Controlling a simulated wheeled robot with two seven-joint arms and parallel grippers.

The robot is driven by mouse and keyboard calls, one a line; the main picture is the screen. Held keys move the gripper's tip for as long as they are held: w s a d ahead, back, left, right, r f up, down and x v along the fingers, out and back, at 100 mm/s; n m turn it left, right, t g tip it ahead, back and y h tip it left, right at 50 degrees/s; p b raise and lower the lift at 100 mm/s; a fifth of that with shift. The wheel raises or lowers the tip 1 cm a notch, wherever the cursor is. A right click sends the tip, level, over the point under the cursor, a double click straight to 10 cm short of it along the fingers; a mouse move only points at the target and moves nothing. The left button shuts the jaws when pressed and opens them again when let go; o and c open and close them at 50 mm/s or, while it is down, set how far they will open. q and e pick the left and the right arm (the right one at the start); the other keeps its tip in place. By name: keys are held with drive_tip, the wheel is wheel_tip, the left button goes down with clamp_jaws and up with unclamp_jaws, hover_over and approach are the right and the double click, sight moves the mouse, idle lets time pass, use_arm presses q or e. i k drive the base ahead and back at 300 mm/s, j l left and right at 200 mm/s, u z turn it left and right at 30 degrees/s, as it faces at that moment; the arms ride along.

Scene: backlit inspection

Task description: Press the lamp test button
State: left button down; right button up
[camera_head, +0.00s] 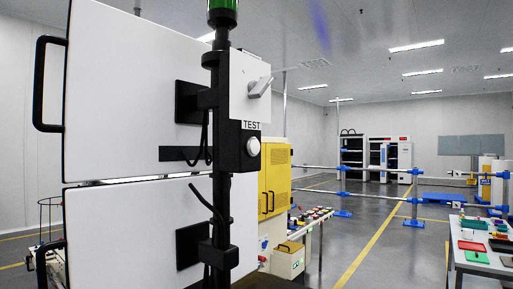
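The lamp test button (253,147) is a round white button on a black box (238,148) on the dark post, under a label reading TEST. Above it is a white box (250,90) with a grey rotary handle (260,86). Two large white panels stand behind the post, an upper one (120,90) and a lower one (120,235). A green lamp (222,10) tops the post. Neither of my grippers shows in the head view, and nothing touches the button.
A yellow cabinet (275,180) and a bench with several coloured parts (310,220) stand behind the post. A table with trays (480,266) is at the right. Blue-footed rails (375,196) cross the back. Grey floor (395,262) lies open between.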

sight(254, 144)
drive_tip(key=l+u, duration=0.35)
drive_tip(key=l, duration=0.7)
drive_tip(key=l+u, duration=0.4)
drive_tip(key=l, duration=0.65)
drive_tip(key=k, duration=0.05)
